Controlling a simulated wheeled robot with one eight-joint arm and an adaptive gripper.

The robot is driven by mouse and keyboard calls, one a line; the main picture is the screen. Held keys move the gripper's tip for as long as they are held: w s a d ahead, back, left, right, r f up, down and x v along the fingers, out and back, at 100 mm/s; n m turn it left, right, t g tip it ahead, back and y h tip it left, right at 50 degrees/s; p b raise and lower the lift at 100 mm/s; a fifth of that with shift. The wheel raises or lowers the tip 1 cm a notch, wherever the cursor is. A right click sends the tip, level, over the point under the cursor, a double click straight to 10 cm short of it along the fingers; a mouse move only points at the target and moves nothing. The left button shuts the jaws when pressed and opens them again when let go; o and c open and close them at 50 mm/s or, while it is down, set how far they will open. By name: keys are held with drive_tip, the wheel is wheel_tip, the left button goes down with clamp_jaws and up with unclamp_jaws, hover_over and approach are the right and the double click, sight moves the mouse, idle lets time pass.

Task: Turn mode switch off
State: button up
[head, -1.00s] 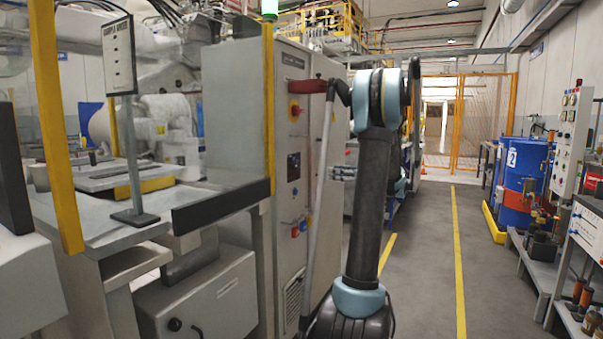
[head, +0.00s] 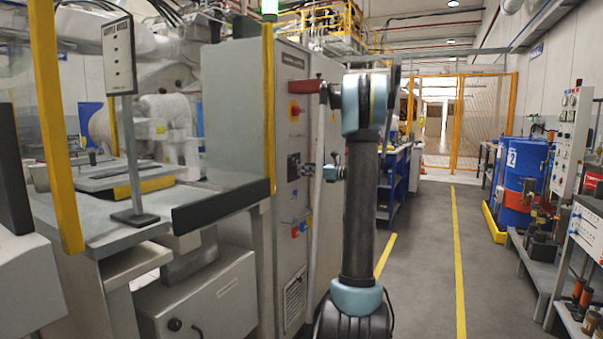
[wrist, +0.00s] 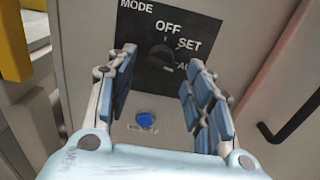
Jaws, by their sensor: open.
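The mode switch (wrist: 162,56) is a dark round knob on a black plate (wrist: 186,22) marked MODE, OFF, SET and a partly hidden "AU" label. In the wrist view it lies between my fingertips, beyond them; a pale mark shows at its lower right, but its exact setting is hard to read. In the head view the dark plate (head: 293,166) is on the grey cabinet front. My gripper (wrist: 162,60) is open and empty, facing the plate. In the head view my gripper (head: 309,171) is just right of the plate.
A blue button (wrist: 145,119) is below the plate. A black handle (wrist: 290,124) is to the right. A glass-guarded machine stands left; the aisle floor (head: 420,260) at right is clear.

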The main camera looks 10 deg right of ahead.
drive_tip(key=shift+x, duration=1.6)
